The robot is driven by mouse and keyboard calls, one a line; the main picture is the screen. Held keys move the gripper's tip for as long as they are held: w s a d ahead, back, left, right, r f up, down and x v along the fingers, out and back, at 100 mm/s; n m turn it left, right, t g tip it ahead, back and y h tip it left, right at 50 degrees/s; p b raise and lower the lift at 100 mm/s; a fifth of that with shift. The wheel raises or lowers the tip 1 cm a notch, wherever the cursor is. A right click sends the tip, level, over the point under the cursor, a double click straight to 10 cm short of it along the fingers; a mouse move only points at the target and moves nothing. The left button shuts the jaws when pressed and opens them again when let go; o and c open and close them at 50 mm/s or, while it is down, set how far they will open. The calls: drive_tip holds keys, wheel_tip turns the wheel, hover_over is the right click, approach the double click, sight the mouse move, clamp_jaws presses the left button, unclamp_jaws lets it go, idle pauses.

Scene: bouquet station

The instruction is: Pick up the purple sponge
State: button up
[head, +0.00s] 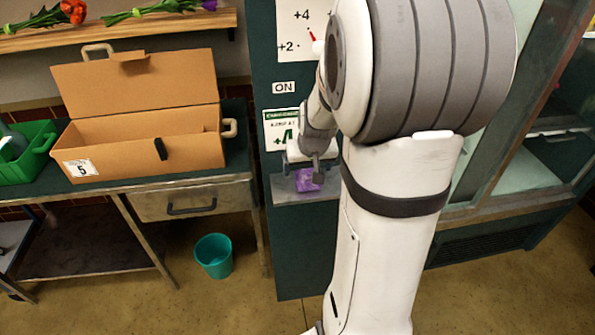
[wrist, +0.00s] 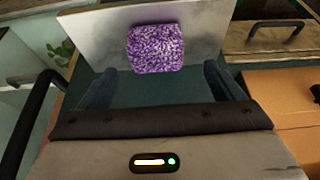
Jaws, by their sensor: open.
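The purple sponge (head: 307,180) rests on a small grey metal shelf (head: 290,192) on the front of a dark green cabinet. In the wrist view the speckled purple sponge (wrist: 156,48) lies on the shelf (wrist: 205,40), ahead of my fingers and roughly centred between them. My gripper (wrist: 160,82) is open and empty, with one dark finger on each side. In the head view my gripper (head: 305,165) is at the shelf, just above the sponge and partly covering it. I cannot tell whether a finger touches the sponge.
An open cardboard box (head: 190,148) marked 5 and a green bin (head: 38,150) stand on the workbench at left. A teal bucket (head: 214,256) is on the floor. A glass-fronted cabinet (head: 530,150) stands at right. A shelf (head: 120,33) holds flowers at upper left.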

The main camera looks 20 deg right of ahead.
sight(308, 174)
drive_tip(key=x, duration=0.5)
drive_tip(key=shift+s+d+f+p, duration=0.15)
drive_tip(key=shift+f+p, duration=0.2)
drive_tip(key=shift+f, duration=0.1)
drive_tip(key=c, duration=1.1)
